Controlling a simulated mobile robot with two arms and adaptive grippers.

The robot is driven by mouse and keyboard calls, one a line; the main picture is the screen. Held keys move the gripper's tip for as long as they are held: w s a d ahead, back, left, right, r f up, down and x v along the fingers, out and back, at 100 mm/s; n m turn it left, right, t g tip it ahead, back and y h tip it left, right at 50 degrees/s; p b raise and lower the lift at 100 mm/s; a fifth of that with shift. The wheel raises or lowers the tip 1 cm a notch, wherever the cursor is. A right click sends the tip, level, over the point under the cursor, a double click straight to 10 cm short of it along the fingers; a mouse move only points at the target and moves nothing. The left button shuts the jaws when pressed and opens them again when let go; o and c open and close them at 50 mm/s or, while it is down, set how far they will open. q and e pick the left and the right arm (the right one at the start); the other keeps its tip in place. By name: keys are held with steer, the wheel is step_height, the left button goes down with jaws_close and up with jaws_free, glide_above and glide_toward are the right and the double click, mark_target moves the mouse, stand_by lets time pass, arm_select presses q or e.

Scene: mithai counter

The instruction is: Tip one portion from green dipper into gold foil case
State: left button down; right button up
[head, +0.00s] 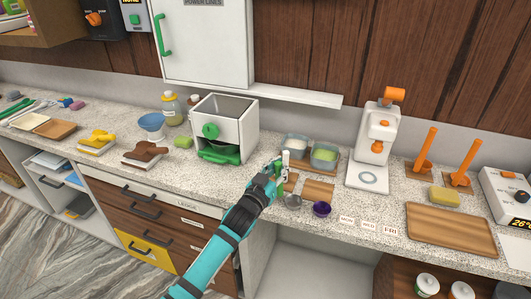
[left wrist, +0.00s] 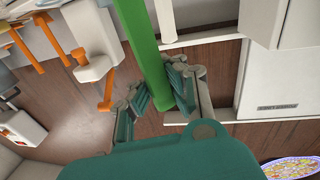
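My left gripper (head: 277,170) is over the counter, just left of two glass bowls. In the left wrist view its fingers (left wrist: 160,92) are closed around the green dipper's straight handle (left wrist: 143,40). The dipper's cup is not clearly visible. One glass bowl (head: 294,153) holds pale contents and the other (head: 325,163) holds something green. A silver case (head: 292,202) and a purple case (head: 321,209) stand in front near a small wooden board (head: 318,190). I cannot make out a gold foil case; my gripper and forearm hide part of that area. My right gripper is not in view.
A white machine with a green knob (head: 238,131) stands left of my gripper. A white and orange press (head: 374,150) stands right of the bowls. Labelled cards (head: 368,225) lie near the front edge. A wooden board (head: 450,228) lies farther right.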

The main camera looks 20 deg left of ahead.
arm_select(q)
steer(key=shift+w+d+f+m, duration=0.1)
steer(key=shift+d+f+m, duration=0.1)
steer(key=shift+d+m, duration=0.25)
steer(key=shift+r, duration=0.1)
step_height(320, 180, up, 4)
steer(key=p, duration=0.4)
